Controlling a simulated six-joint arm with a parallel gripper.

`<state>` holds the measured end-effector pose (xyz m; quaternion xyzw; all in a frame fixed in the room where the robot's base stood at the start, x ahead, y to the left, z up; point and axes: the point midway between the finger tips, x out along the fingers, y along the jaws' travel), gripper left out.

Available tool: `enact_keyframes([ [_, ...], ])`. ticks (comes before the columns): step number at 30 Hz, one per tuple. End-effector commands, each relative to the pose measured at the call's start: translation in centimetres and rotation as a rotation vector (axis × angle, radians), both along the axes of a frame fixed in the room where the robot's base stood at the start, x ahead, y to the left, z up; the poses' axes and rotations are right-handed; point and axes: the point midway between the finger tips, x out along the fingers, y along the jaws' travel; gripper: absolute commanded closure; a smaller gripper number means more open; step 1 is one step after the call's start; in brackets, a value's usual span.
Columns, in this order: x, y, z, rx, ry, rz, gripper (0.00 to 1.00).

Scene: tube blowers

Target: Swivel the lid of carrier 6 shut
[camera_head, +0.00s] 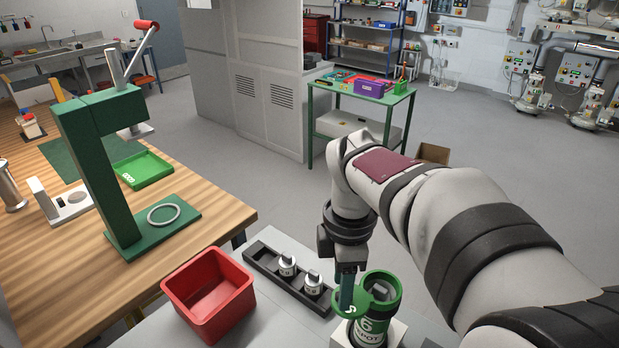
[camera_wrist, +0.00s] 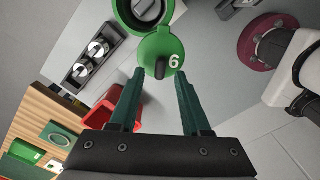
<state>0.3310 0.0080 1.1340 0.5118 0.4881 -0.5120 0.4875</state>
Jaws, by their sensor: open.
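Carrier 6 (camera_head: 377,301) is a green cylinder marked 6, upright on a white block at the bottom of the head view. Its mouth is open, with a grey part inside, and it also shows at the top of the wrist view (camera_wrist: 122,12). Its round green lid (camera_wrist: 151,47) is swung out to the side, marked 6, with a dark knob (camera_wrist: 160,68). The lid also shows in the head view (camera_head: 341,309), partly hidden by a finger. My gripper (camera_wrist: 160,74) is open, its fingertips on either side of the knob. I cannot tell whether they touch it.
A black rack (camera_head: 262,266) with two silver pieces lies left of the carrier. A red bin (camera_head: 208,292) stands further left. A green press (camera_head: 103,150) and a green tray (camera_head: 146,168) are on the wooden bench.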

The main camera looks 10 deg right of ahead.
Motion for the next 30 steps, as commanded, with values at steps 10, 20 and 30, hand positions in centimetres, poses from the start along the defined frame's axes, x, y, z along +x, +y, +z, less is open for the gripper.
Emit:
enact_keyframes([
  [10,0.00,0.01,-0.97,0.000,-0.001,0.000,0.53],
  [20,0.00,0.00,-0.94,0.000,-0.001,0.000,1.00],
  [30,0.05,0.00,-0.92,0.000,-0.001,-0.007,1.00],
])
